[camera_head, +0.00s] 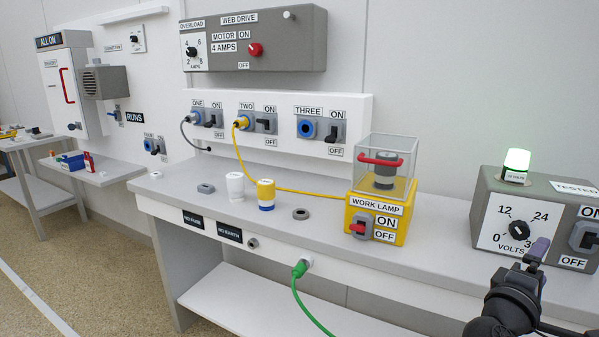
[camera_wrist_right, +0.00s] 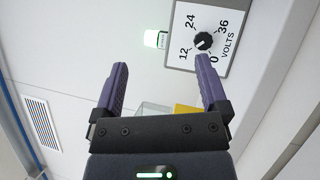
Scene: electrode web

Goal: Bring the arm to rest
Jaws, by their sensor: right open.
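My right gripper (camera_head: 537,252) is at the lower right of the head view, in front of the grey volts box (camera_head: 485,225). In the head view its purple fingers overlap the box's front near the volts knob (camera_head: 518,231). In the right wrist view the two purple fingers (camera_wrist_right: 161,66) stand wide apart with nothing between them. The volts knob (camera_wrist_right: 203,41) shows beyond the fingertips there. I cannot tell how far the fingers are from the box. My left arm and gripper are not in view.
A green lamp (camera_head: 517,160) glows on the volts box. The yellow work lamp (camera_head: 378,215) stands left of it on the bench (camera_head: 330,224). A green cable (camera_head: 305,295) hangs from the bench front.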

